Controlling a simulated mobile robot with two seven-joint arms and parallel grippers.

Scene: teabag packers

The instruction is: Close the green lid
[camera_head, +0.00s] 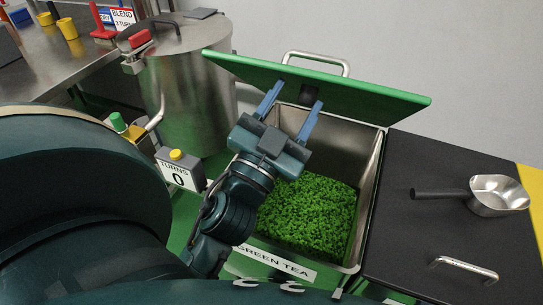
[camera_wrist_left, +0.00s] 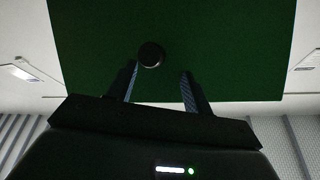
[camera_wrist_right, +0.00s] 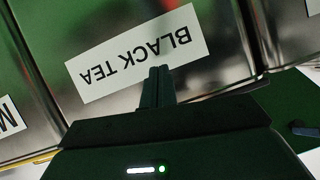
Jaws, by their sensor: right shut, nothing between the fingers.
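The green lid (camera_head: 345,88) is raised and tilted over the back of the green tea bin (camera_head: 371,190), with a metal handle (camera_head: 318,58) on its far side. Green tea leaves (camera_head: 308,210) fill the bin below. My left gripper (camera_head: 294,102) is open and empty, its fingers pointing up at the lid's underside. The left wrist view shows both fingers (camera_wrist_left: 160,78) spread beneath the green underside (camera_wrist_left: 225,60) near a dark round knob (camera_wrist_left: 151,55); contact cannot be told. My right gripper (camera_wrist_right: 157,72) is shut and empty in front of the BLACK TEA label (camera_wrist_right: 128,50).
A black lid (camera_head: 400,245) with a metal scoop (camera_head: 495,196) and a handle (camera_head: 465,268) adjoins the bin on the right. A steel drum (camera_head: 190,85) and a TURNS counter (camera_head: 180,170) stand to the left. A wall is behind.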

